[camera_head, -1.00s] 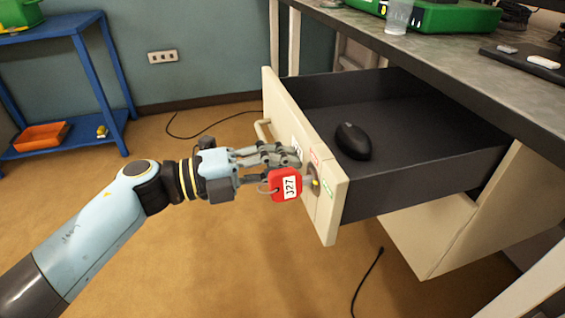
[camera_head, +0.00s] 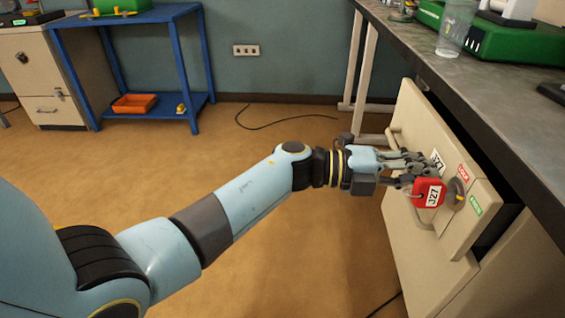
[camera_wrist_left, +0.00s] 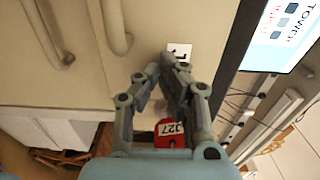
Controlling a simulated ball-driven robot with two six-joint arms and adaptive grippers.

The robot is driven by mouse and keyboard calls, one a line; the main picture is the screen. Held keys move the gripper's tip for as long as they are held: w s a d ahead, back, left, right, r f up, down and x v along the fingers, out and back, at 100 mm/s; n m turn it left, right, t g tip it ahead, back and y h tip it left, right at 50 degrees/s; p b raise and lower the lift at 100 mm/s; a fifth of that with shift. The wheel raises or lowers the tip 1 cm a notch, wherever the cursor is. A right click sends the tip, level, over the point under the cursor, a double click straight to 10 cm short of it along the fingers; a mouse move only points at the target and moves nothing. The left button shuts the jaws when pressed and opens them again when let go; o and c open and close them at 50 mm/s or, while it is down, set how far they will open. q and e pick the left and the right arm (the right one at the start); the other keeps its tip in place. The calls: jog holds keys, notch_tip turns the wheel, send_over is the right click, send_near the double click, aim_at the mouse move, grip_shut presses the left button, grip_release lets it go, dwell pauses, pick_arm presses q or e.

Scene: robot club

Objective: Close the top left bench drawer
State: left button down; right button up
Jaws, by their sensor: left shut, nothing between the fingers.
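The top bench drawer (camera_head: 418,135) has a cream front with a curved handle, a J27 label and a lock with a red J27 tag (camera_head: 428,193). It stands out a little from the bench, with a dark gap behind its front. My left gripper (camera_head: 425,168) is at the outer face of the drawer front, beside the label and the tag. Its fingers are shut with nothing between them. In the left wrist view the drawer front (camera_wrist_left: 120,70) fills much of the picture and the fingertips (camera_wrist_left: 172,65) are by the white label. The right gripper is not in view.
The grey bench top (camera_head: 450,85) overhangs the drawer and carries a clear cup (camera_head: 455,28) and a green case (camera_head: 505,48). A blue shelf (camera_head: 130,20) with an orange tray (camera_head: 134,103) stands at the back left. A dark cable lies on the otherwise open floor.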

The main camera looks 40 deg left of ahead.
aim_at(449, 172)
pick_arm(q)
jog(key=x, duration=0.4)
jog(key=shift+w+d, duration=0.15)
jog(key=shift+d, duration=0.05)
jog(key=shift+w+d, duration=0.1)
jog(key=shift+d, duration=0.05)
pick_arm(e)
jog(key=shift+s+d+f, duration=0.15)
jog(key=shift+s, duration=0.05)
pick_arm(q)
jog(key=shift+r, duration=0.1)
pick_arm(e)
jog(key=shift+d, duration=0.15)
